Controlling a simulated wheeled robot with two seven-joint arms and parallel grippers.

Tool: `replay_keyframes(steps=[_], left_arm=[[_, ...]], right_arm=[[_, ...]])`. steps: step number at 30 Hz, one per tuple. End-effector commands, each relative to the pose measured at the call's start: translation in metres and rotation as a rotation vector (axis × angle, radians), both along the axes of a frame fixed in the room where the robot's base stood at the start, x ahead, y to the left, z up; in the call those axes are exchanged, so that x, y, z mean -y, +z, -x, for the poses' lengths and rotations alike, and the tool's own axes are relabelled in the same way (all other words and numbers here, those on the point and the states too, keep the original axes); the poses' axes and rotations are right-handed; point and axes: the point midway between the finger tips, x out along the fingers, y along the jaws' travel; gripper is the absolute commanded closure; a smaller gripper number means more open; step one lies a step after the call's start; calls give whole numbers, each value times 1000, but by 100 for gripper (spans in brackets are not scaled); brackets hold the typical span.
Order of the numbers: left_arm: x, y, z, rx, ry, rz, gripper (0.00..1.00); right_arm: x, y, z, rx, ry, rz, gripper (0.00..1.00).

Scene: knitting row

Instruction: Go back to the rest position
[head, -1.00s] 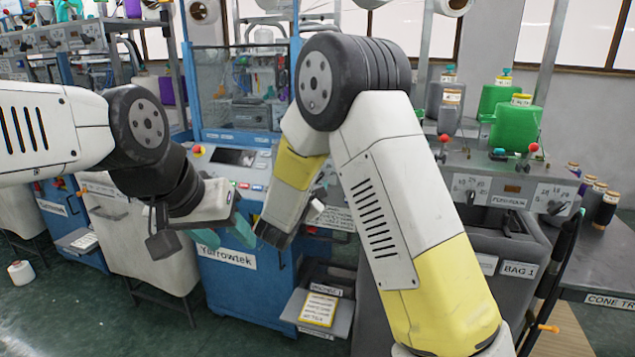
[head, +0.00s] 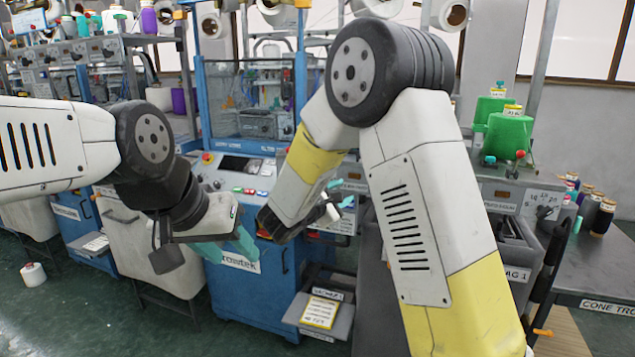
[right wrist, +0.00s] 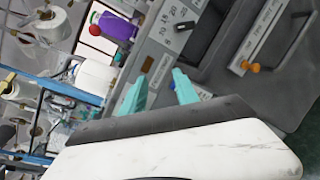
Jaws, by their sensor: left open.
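My left gripper (head: 228,250) hangs in front of the blue knitting machine, its teal fingers spread and nothing visible between them. It partly covers the machine's name label (head: 243,262). My right arm bends down from the upper middle of the head view. My right gripper (head: 342,193) is mostly hidden behind its own wrist there, with bits of teal finger showing. In the right wrist view its two teal fingers (right wrist: 160,90) stand apart with nothing held between them.
The blue machine (head: 285,290) stands ahead with a tray and a yellow card (head: 320,312) low in front. A grey machine with green cones (head: 508,137) and a table with dark spools (head: 603,217) are at right. A white cone (head: 33,275) lies on the green floor at left.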

Motion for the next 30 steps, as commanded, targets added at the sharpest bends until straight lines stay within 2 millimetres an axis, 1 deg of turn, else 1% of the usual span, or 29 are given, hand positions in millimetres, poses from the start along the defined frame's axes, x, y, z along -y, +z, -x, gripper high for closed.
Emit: replay_keyframes(steps=[1,2,3,5,6,8,9,11,12,14,15,18,21,25,27,30], left_arm=[[0,0,0,0,0,0,52],[0,0,0,0,0,0,52],[0,0,0,0,0,0,52],[0,0,0,0,0,0,52],[0,0,0,0,0,0,52],[0,0,0,0,0,0,52],[0,0,0,0,0,0,52],[0,0,0,0,0,0,52],[0,0,0,0,0,0,52],[0,0,0,0,0,0,52],[0,0,0,0,0,0,52],[0,0,0,0,0,0,52],[0,0,0,0,0,0,52],[0,0,0,0,0,0,52],[0,0,0,0,0,0,52],[0,0,0,0,0,0,52]], right_arm=[[38,10,16,-20,-100,-83,64],[58,12,27,-39,-160,-138,64],[83,13,45,-62,-238,-215,64],[113,12,73,-96,-346,-334,64],[129,11,93,-115,-413,-417,64],[148,8,123,-139,-507,-547,64],[156,6,143,-152,-564,-637,64],[164,3,173,-167,-645,-777,64],[166,1,191,-174,-690,-872,64],[165,0,218,-178,-753,-1019,64],[162,0,233,-177,-790,-1120,64],[147,3,268,-163,-860,-1374,64],[128,12,292,-131,-899,-1616,64],[106,27,309,-86,-909,-1861,64],[99,34,314,-67,-908,-1949,64],[92,40,317,-52,-905,-2023,64]])
